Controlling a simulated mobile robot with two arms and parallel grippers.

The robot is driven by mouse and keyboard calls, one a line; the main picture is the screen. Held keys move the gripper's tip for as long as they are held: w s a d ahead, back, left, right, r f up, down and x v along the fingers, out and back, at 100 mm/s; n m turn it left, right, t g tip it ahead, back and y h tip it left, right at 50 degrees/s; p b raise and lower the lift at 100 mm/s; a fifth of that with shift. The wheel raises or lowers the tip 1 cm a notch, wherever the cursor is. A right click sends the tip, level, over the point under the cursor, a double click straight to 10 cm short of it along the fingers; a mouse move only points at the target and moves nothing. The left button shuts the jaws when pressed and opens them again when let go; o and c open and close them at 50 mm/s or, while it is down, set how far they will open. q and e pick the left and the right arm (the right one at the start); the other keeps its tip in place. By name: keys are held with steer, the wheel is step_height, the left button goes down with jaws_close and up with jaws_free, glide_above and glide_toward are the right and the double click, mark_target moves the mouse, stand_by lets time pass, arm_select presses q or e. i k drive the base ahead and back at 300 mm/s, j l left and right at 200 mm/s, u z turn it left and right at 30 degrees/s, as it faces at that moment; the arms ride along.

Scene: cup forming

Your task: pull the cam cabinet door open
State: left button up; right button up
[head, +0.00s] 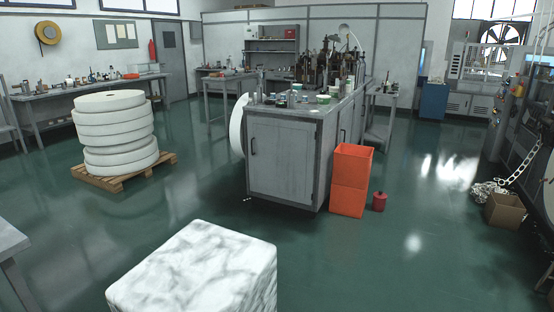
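A grey cabinet (318,135) stands in the middle of the room, with machine parts and small items on its top. Its front door (284,160) faces me and looks closed. I cannot tell from a label which door is the cam cabinet door. Neither of my grippers is in view.
A white marbled block (195,270) stands in the foreground, between me and the cabinet. Stacked white rolls on a pallet (124,172) are at the left. Orange bins (350,180) and a small red can (379,201) stand right of the cabinet.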

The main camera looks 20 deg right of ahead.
mark_target(282, 152)
steer(key=i+l+z, duration=1.05)
steer(key=i+z, duration=0.15)
steer(key=i, duration=0.2)
steer(key=i+z, duration=0.4)
steer(key=i+u, duration=0.25)
steer(key=i, duration=0.25)
steer(key=i+u, duration=0.25)
steer(key=i, duration=0.25)
steer(key=i+l+u, duration=0.25)
steer(key=i, duration=0.2)
steer(key=i+l+u, duration=0.25)
steer(key=i, duration=0.2)
steer(key=i+j+u, duration=0.2)
steer(key=i+u, duration=0.5)
steer(key=u, duration=0.2)
steer(key=i+u, duration=0.45)
steer(key=i+j, duration=0.2)
steer(key=i, duration=0.2)
steer(key=i+j, duration=0.2)
steer(key=i, duration=0.25)
